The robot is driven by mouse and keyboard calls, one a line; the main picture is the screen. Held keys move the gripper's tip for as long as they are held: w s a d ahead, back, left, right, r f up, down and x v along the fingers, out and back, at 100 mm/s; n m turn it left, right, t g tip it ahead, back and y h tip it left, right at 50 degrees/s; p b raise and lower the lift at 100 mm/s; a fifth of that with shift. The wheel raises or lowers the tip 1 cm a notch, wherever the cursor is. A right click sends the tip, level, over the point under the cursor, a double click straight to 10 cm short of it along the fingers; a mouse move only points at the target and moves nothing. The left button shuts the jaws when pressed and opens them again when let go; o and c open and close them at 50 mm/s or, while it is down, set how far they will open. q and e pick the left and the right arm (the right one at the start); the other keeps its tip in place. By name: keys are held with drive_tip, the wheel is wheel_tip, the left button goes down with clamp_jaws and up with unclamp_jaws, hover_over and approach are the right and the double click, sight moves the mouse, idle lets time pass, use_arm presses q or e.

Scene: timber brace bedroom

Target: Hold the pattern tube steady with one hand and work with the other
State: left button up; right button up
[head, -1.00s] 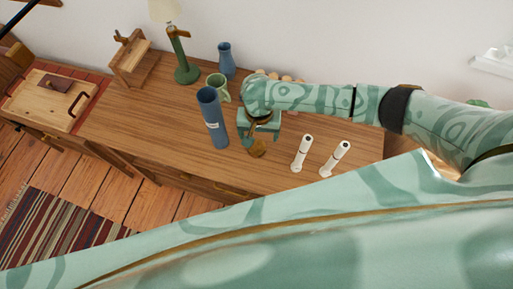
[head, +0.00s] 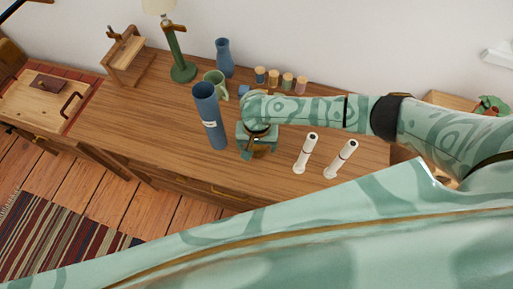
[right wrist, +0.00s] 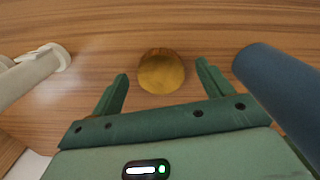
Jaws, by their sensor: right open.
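The pattern tube is likely the tall dark blue tube (head: 210,118) with a pale label, standing upright on the wooden dresser top. In the right wrist view the blue tube (right wrist: 285,88) is at the right, outside the fingers and apart from them. My right gripper (head: 257,146) is open, pointing down just right of the tube. A round brass-coloured piece (right wrist: 161,72) lies on the wood, showing between the two open fingertips with gaps on both sides. In the head view the gripper partly hides it. My left gripper is not in view.
A green mug (head: 216,84), blue vase (head: 224,58) and green lamp (head: 180,60) are behind the tube. Several small jars (head: 281,80) line the back. The dresser top (head: 130,110) is clear at left.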

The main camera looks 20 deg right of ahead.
drive_tip(key=shift+f, duration=0.65)
drive_tip(key=shift+r, duration=0.1)
drive_tip(key=c, duration=1)
drive_tip(key=shift+c, duration=0.2)
